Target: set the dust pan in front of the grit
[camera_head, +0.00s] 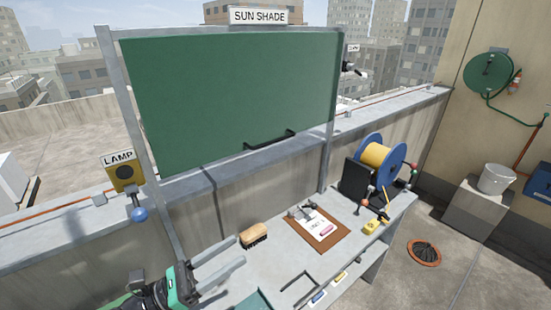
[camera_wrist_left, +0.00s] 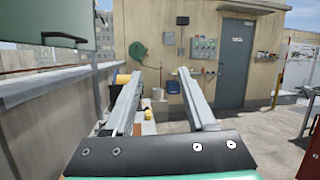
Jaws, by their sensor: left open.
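My left gripper (camera_head: 240,251) is open and empty above the left part of the grey workbench (camera_head: 228,272). In the left wrist view its two fingers (camera_wrist_left: 160,74) stand apart with nothing between them. A brush with a tan wooden back and dark bristles (camera_head: 254,234) lies on the bench just beyond the fingertips. A flat green piece (camera_head: 254,302) is cut off by the bottom edge of the head view; it may be the dust pan, but I cannot tell. I cannot make out any grit. My right gripper is not in view.
A brown clipboard (camera_head: 333,244) with paper lies mid-bench. A blue and yellow reel (camera_head: 370,162) stands at the bench's right end. A green sun shade panel (camera_head: 235,95) rises behind the bench. A white bucket (camera_head: 496,179) stands far right.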

